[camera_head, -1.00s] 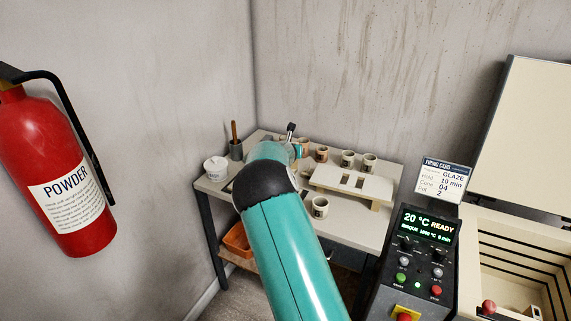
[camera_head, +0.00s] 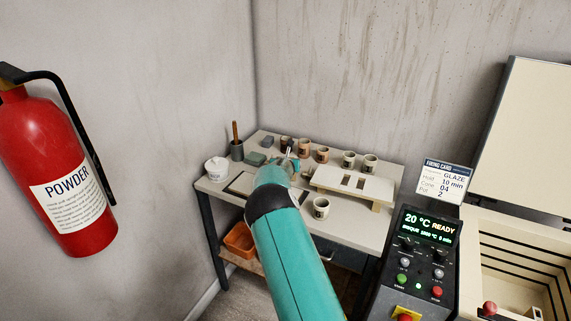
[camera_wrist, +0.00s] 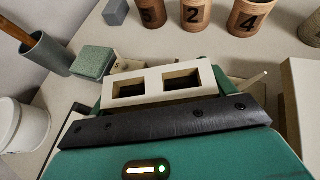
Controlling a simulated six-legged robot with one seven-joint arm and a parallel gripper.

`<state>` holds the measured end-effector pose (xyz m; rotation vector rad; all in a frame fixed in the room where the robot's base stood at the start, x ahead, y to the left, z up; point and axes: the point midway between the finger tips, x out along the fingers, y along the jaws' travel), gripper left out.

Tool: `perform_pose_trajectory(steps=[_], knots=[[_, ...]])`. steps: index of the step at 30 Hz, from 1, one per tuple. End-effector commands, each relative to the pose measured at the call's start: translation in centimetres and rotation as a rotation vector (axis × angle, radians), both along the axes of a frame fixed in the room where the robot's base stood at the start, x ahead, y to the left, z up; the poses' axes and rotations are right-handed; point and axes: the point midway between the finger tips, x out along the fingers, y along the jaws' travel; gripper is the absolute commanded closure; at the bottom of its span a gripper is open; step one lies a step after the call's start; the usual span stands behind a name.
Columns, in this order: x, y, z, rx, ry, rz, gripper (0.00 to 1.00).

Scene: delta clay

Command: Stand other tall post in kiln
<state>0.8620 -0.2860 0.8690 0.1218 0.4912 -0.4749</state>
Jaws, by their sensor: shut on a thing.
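A cream block with two square openings (camera_wrist: 160,86), apparently the tall post, sits against the dark jaw of my gripper (camera_wrist: 165,112) in the wrist view. My gripper is shut on it. In the head view my teal arm reaches over the worktable, and the post cannot be made out there. The kiln (camera_head: 490,240) stands open at the right, its pale lid (camera_head: 530,130) raised. A small pale piece (camera_head: 536,313) shows inside the kiln at the bottom edge of the picture, mostly cut off.
Several numbered cups stand along the back of the worktable (camera_head: 345,232); one cup (camera_head: 321,208) stands in front. A control box (camera_head: 420,250) stands between table and kiln. A fire extinguisher (camera_head: 62,170) hangs at left.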

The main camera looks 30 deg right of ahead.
Motion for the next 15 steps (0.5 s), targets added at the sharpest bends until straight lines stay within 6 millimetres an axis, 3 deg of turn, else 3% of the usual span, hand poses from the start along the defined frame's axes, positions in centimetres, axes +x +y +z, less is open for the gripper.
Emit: perform_pose_trajectory(steps=[2,3,5,15], knots=[[0.00,0.00,-0.16,0.000,0.000,0.000,0.47],[-0.01,-0.03,-0.17,0.000,0.000,0.000,0.12],[-0.02,-0.03,-0.17,0.000,0.000,0.000,0.00],[-0.17,0.17,0.07,-0.001,0.002,0.001,0.00]])
